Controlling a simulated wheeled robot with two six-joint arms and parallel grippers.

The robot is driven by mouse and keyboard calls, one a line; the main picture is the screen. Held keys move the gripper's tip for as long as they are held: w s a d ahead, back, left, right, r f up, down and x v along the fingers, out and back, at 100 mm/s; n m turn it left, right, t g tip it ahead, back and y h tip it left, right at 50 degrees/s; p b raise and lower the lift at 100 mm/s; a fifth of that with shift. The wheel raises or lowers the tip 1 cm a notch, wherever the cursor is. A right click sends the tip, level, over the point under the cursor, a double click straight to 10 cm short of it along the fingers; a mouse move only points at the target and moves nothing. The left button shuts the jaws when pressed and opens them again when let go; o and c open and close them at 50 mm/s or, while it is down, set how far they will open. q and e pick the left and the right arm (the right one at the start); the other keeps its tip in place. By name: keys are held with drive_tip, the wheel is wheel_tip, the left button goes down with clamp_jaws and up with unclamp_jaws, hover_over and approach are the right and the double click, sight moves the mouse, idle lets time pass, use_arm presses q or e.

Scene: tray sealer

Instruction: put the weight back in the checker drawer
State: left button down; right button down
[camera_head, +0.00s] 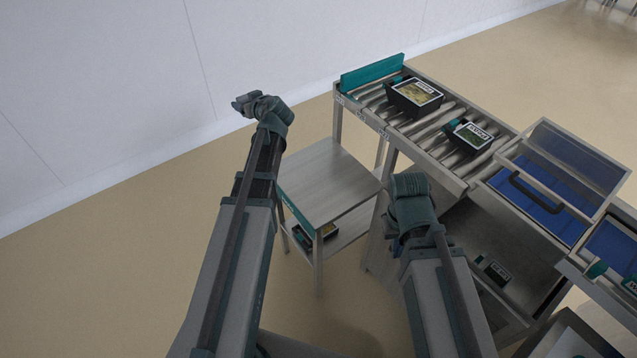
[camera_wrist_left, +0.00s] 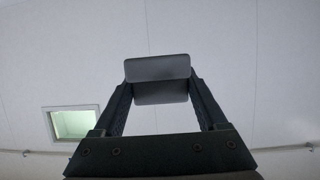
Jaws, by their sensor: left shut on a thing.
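My left gripper (camera_head: 243,103) is raised over open floor near the wall, left of the small side table. It is shut on a small grey block, likely the weight (camera_wrist_left: 157,68), which shows between its fingers in the left wrist view. In the head view the block is too small to make out clearly. My right wrist is beside the side table, in front of the machine frame; its fingertips are hidden. I cannot make out a checker drawer for certain.
A side table (camera_head: 325,175) has a clear top and a packed tray on its lower shelf. A roller conveyor (camera_head: 440,146) carries two labelled trays. A blue-bedded machine (camera_head: 525,190) with a clear lid and black handle stands right. A metal bin (camera_head: 465,235) below holds a black tray (camera_head: 494,268).

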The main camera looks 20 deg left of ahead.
use_arm(q)
drive_tip(key=s+d+f+m+t+h+b, duration=0.1)
drive_tip(key=s+d+f+b, duration=0.2)
drive_tip(key=d+f+b, duration=0.7)
drive_tip(key=s+d+f+m+t+h+b, duration=0.1)
drive_tip(key=s+d+f+m+b, duration=0.15)
drive_tip(key=d+f+b, duration=0.7)
drive_tip(key=s+d+f+m+t+h+b, duration=0.1)
drive_tip(key=s+d+f+b, duration=0.3)
drive_tip(key=d+f+b, duration=0.6)
drive_tip(key=b, duration=0.1)
hover_over(333, 186)
drive_tip(key=shift+f+n+h, duration=0.25)
drive_tip(key=shift+f+h, duration=0.05)
drive_tip(key=shift+f, duration=0.6)
drive_tip(key=shift+f+b, duration=1.9)
drive_tip(key=shift+b, duration=0.1)
unclamp_jaws()
